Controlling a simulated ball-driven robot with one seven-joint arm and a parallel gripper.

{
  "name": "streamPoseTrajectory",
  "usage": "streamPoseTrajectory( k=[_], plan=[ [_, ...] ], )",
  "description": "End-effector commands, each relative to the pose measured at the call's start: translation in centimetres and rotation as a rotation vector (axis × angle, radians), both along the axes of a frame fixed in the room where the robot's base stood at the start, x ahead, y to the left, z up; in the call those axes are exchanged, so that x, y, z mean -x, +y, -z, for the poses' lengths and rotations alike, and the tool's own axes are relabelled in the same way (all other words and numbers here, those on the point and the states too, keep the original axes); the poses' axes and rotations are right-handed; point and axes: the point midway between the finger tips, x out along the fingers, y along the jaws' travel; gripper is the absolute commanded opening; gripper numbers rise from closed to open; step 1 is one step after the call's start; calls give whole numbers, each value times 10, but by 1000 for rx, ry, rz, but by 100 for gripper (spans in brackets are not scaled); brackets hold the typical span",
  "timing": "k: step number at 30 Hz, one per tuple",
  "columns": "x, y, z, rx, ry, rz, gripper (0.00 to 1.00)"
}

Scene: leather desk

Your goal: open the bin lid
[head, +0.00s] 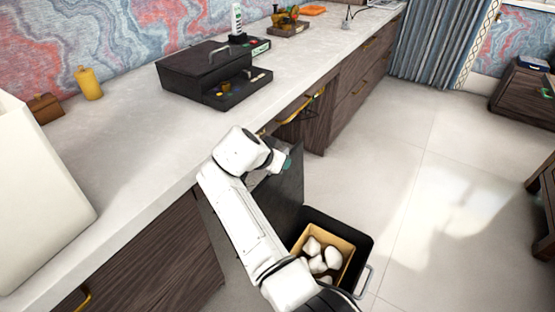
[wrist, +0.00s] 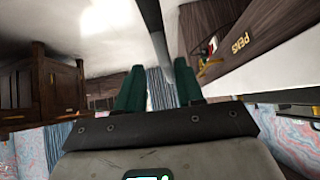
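The black bin (head: 366,244) stands on the floor at the lower middle of the head view. Its top is open and shows a tan inner box (head: 340,243) with several white crumpled pieces. The bin lid (head: 290,192), a dark panel, stands raised at the bin's far left side. My gripper (head: 287,163) is at the raised lid's upper edge, partly hidden by my white arm. In the wrist view the green fingers of my gripper (wrist: 160,92) are spread apart. A grey bar-like edge passes beyond them; I cannot tell whether they touch it.
The long pale counter (head: 130,185) with dark wood drawers runs along the left. A black desk organizer (head: 200,72) and a white box (head: 35,200) stand on it. A metal handle (head: 366,281) sticks out from the bin's right.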

Motion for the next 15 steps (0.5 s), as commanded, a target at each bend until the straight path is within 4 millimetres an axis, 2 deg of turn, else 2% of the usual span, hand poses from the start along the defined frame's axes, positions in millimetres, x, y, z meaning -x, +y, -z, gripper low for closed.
streamPoseTrajectory(
  k=[5,15],
  plan=[
    [8,6,-12,0,-3,-1,36],
    [46,31,-57,-1,-2,-1,36]
  ],
)
